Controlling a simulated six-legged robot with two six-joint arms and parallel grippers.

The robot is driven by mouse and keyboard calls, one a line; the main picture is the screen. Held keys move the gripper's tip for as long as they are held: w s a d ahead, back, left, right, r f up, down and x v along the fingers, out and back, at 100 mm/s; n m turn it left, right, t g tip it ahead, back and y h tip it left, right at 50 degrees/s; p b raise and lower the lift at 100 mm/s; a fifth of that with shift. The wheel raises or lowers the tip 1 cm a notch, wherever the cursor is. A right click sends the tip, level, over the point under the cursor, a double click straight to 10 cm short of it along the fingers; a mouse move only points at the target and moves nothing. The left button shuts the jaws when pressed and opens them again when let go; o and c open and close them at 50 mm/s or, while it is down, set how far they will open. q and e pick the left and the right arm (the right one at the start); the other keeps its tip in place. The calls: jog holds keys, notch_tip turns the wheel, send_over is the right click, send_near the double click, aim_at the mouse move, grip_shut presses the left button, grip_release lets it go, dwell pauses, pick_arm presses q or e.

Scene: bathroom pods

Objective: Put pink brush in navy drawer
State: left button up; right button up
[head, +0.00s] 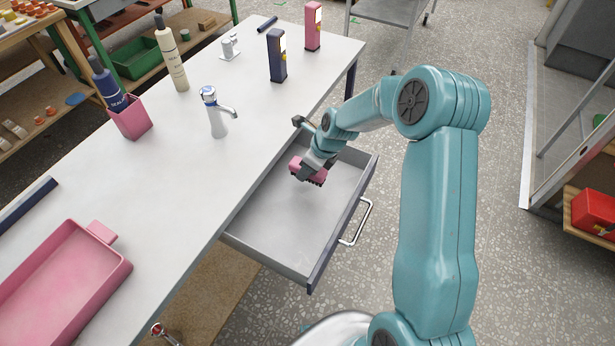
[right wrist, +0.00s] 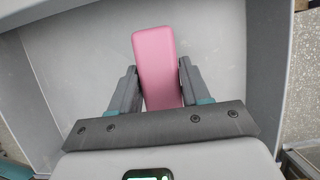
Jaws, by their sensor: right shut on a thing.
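The pink brush (head: 296,163) is between the fingers of my right gripper (head: 311,168), with dark bristles showing at its lower edge. In the right wrist view the pink brush back (right wrist: 158,70) stands between the two dark fingers of the right gripper (right wrist: 157,78), which is shut on it. The drawer (head: 290,228) is pulled out from the counter, with a pale grey inside and a dark blue-grey front rim. The brush is over the drawer's far half; its exact height above the floor is hard to tell. No other object shows inside. My left gripper is not in view.
On the white counter (head: 150,215) stand a silver tap (head: 213,118), a pink cup (head: 131,118) with a navy bottle, a cream bottle (head: 171,60), a navy dispenser (head: 277,58) and a pink dispenser (head: 313,28). A pink tray (head: 60,285) lies at the near left.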

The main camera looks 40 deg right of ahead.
notch_tip(320, 180, down, 4)
jog(key=shift+f, duration=0.3)
jog(key=shift+s, duration=0.1)
jog(key=o, duration=1.1)
jog(key=shift+f, duration=0.1)
